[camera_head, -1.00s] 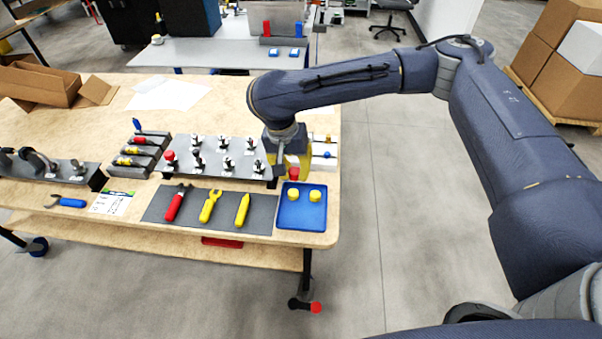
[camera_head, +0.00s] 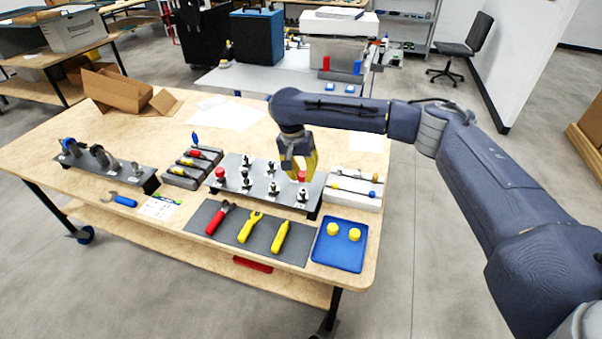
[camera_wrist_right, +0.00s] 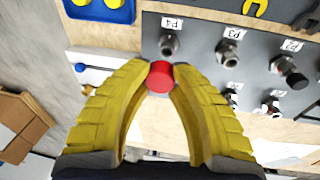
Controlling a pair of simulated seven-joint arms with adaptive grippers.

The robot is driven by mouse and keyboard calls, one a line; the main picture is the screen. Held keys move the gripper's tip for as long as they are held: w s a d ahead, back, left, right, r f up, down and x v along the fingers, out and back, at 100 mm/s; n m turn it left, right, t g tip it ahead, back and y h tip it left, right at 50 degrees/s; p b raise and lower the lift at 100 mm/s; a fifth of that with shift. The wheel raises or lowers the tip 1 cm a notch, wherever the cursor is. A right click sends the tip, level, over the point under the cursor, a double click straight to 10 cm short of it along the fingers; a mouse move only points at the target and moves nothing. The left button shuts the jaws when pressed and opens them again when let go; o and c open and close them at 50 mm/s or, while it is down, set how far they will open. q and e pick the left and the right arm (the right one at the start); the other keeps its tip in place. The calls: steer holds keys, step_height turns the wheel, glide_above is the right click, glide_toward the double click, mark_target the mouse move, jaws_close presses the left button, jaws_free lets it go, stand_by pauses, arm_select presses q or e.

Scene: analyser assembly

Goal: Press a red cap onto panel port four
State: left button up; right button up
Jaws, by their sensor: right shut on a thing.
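My right gripper (camera_head: 300,168) has its yellow fingers closed around a red cap (camera_head: 302,177) above the right end of the grey port panel (camera_head: 235,196). In the right wrist view the red cap (camera_wrist_right: 160,76) sits between the fingertips (camera_wrist_right: 158,72). Port four (camera_wrist_right: 168,44), a metal stud labelled P4, stands bare just beyond the cap in that view. The cap appears apart from the port. Ports P3 (camera_wrist_right: 228,52) and P2 (camera_wrist_right: 290,74) stand beside it. Another red cap (camera_head: 220,174) sits on the panel's left front port. My left gripper is out of view.
A blue tray (camera_head: 325,262) with two yellow caps stands front right. A grey mat (camera_head: 232,243) with a red-handled tool and two yellow tools lies in front. A white block (camera_head: 352,200) is right of the panel. A grey rack (camera_head: 178,180) is left.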

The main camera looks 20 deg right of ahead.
mark_target(302, 190)
steer(key=shift+f, duration=2.15)
steer(key=shift+f, duration=1.35)
steer(key=shift+c, duration=0.3)
steer(key=o, duration=0.9)
steer(key=shift+c, duration=0.2)
steer(key=shift+o, duration=0.2)
steer(key=r, duration=0.4)
steer(key=a+r, duration=0.1)
steer(key=r, duration=0.3)
steer(key=a+r, duration=0.1)
steer(key=r, duration=0.2)
steer(key=shift+r, duration=0.4)
